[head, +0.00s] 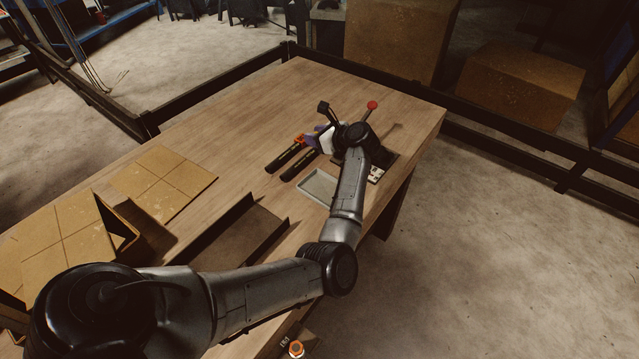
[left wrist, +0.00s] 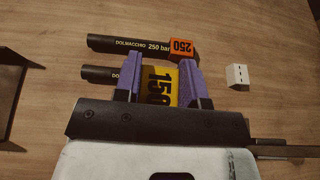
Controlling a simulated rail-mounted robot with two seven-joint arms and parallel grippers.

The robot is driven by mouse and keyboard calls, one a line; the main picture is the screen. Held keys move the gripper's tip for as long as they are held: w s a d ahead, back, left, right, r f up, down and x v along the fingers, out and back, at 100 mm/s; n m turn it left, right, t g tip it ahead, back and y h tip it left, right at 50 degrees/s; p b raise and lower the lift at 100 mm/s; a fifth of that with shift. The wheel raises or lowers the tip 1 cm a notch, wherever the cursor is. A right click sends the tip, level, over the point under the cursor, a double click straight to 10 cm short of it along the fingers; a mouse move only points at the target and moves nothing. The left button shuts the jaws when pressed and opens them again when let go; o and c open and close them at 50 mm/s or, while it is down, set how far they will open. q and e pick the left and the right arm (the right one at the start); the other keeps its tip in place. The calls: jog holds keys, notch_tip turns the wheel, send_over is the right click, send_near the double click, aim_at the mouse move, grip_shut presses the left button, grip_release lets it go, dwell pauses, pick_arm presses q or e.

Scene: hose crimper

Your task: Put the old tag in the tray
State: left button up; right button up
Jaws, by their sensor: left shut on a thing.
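The yellow tag marked 150 (left wrist: 162,84) is between the purple fingers of my left gripper (left wrist: 166,82), which is shut on it. It lies over the end of the nearer black hose (left wrist: 98,73); I cannot tell whether it touches the hose. The farther black hose (left wrist: 128,44) bears an orange tag marked 250 (left wrist: 182,48). In the head view my left gripper (head: 320,139) is at the right ends of the hoses, and the yellow tag is not clearly visible. The grey tray (head: 318,188) lies empty on the table, nearer than the hoses. My right gripper is not in view.
A lever with a red knob (head: 372,105) stands beyond my left arm, which partly hides the machine there. A small white block (left wrist: 238,76) lies right of the hoses. A dark open channel (head: 240,235) and cardboard (head: 165,182) occupy the table's left part.

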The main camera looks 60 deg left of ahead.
pick_arm(q)
jog(key=p, duration=0.1)
send_over(307, 177)
jog(key=w+d, duration=0.1)
jog(key=d, duration=0.2)
notch_tip(307, 177, down, 5)
jog(key=shift+w+d, duration=0.1)
jog(key=shift+d, duration=0.05)
jog(key=shift+f, duration=2.05)
jog(key=shift+f, duration=0.25)
jog(key=o, duration=0.9)
jog(key=shift+r, duration=0.15)
